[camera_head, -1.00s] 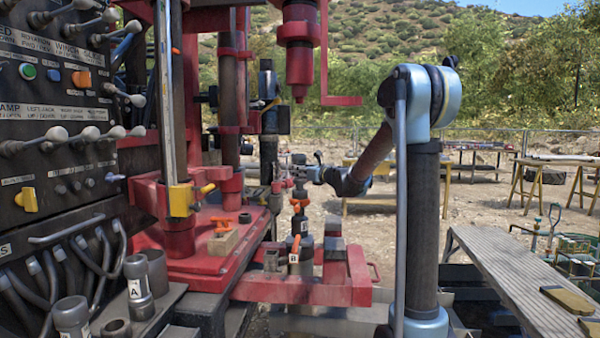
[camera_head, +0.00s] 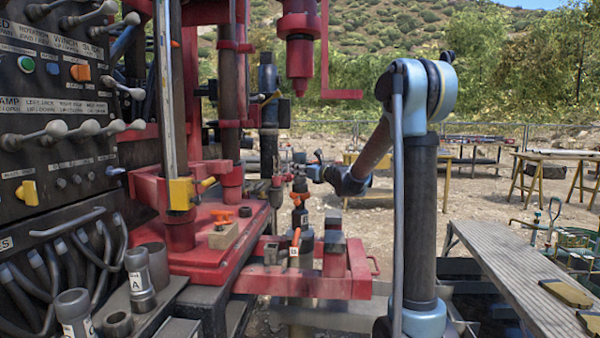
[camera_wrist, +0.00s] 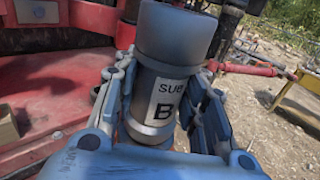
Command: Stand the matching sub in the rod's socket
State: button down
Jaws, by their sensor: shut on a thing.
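In the wrist view my gripper (camera_wrist: 160,115) is shut around a dark grey sub (camera_wrist: 175,40) with a white label reading "SUB B". The sub stands roughly upright between the fingers, its wide end up. In the head view my gripper (camera_head: 283,170) is small and far off, beside the red rig. The held sub (camera_head: 276,194) appears there as a dark cylinder, a little left of an upright dark rod (camera_head: 300,218) with orange parts. A small tag (camera_head: 293,251) hangs there, apparently reading "B". The inside of the rod's socket cannot be seen.
Another sub marked A (camera_head: 138,283) stands at the lower left, near other grey cylinders. The red rig deck (camera_head: 200,255) carries a wooden block (camera_head: 223,236). A control panel (camera_head: 60,120) fills the left. A grey bench (camera_head: 510,275) stands at right.

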jog(key=shift+s+f, duration=0.15)
jog(key=shift+f, duration=0.4)
dwell(0.8)
jog(key=c, duration=0.9)
grip_release()
jog(key=shift+f, duration=0.1)
jog(key=v, duration=1.2)
jog(key=shift+d, duration=0.1)
